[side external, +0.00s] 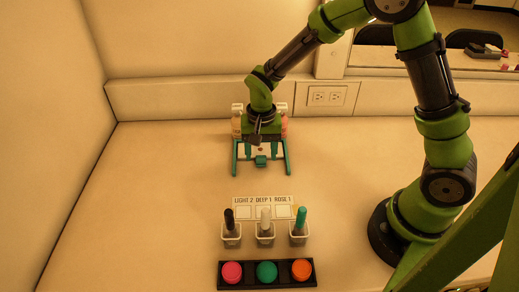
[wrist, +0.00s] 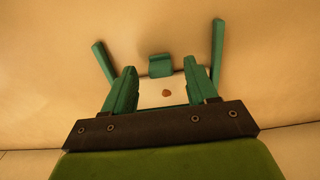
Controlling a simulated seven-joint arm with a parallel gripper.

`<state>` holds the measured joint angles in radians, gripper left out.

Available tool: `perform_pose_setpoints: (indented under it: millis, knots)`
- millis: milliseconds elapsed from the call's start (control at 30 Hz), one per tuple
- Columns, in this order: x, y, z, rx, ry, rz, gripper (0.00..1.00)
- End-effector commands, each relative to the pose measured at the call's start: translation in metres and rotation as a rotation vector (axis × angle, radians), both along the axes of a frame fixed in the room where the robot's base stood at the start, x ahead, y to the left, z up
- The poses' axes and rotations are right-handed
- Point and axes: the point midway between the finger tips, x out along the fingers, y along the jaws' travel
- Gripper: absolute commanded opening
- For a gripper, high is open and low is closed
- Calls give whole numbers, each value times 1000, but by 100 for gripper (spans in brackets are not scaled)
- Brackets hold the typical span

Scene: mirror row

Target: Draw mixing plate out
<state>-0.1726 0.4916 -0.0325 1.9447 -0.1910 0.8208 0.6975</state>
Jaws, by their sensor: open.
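The mixing plate, a white plate with a small brown spot, shows in the wrist view (wrist: 150,92) between the fingers of my gripper (wrist: 159,66). A teal tab (wrist: 160,70) stands at its outer edge, and a teal bar (wrist: 103,62) flanks it on each side. In the side view the tab (side external: 261,161) and the side bars (side external: 287,156) show beneath my gripper (side external: 261,154), and the plate is mostly hidden. My gripper is open, its teal fingers apart on either side of the plate. I cannot tell whether they touch it.
Pale bottles (side external: 237,122) stand behind my gripper near the wall. In front lie a label card (side external: 263,200), three small holders (side external: 265,231) with a black, a white and a teal upright stick, and a black tray (side external: 249,272) with pink, green and orange pots. The table's left side is clear.

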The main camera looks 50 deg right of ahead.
Motion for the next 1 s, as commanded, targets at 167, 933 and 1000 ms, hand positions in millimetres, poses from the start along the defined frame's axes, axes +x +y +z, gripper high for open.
perform_pose_setpoints:
  millis: [167, 933, 1000]
  knots:
    - [0, 0, -13, 1, -1, 0, 57]
    - [0, 0, -14, 1, -1, 0, 0]
    - [0, 0, -14, 1, -1, 0, 0]
